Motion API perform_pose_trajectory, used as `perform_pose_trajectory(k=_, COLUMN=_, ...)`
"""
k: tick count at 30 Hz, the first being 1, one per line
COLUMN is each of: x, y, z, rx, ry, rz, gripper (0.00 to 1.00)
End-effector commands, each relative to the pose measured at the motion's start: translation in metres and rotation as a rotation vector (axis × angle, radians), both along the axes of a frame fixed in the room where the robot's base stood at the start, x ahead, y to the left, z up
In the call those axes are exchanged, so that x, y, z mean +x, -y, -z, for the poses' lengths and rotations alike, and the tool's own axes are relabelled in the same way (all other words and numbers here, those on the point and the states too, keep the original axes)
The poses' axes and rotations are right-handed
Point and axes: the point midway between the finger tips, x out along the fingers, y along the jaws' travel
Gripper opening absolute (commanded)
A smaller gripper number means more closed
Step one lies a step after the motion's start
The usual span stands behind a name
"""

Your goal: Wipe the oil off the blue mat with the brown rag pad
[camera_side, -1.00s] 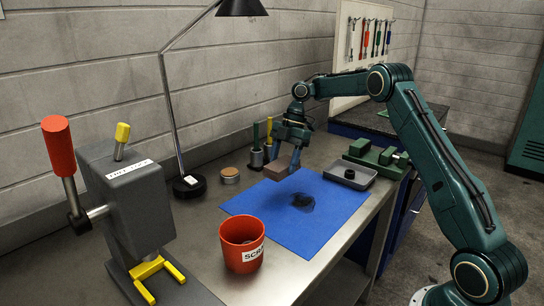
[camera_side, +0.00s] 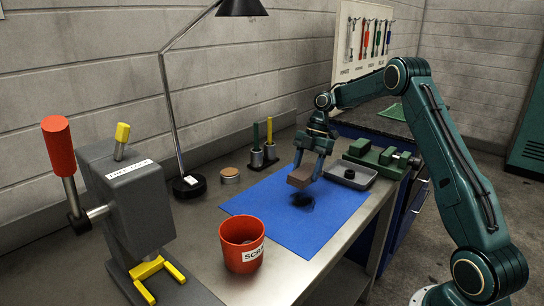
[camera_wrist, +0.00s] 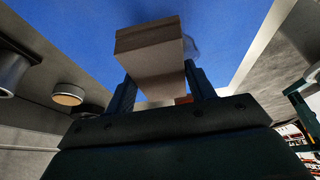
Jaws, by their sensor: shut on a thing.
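The brown rag pad (camera_side: 301,178) is a small block held between the fingers of my gripper (camera_side: 312,168). My gripper is shut on it, pointing down over the blue mat (camera_side: 273,208). In the wrist view the pad (camera_wrist: 148,52) sits between the two fingers (camera_wrist: 158,90), with the blue mat (camera_wrist: 80,22) beyond it. The dark oil (camera_side: 303,200) is a smudge on the mat, just below the pad in the side view. The pad appears slightly above the mat; I cannot tell the exact gap.
A red scrap bucket (camera_side: 241,246) stands at the mat's near left edge. A grey press (camera_side: 130,200) and a lamp base (camera_side: 189,186) are at the left.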

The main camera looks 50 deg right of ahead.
Motion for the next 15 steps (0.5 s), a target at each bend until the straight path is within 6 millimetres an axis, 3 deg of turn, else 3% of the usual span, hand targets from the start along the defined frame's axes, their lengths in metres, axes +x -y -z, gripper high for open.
perform_pose_trajectory(k=15, x=0.0, y=-0.001, z=0.053, rx=0.003, ry=-0.003, rz=-0.001, gripper=0.36)
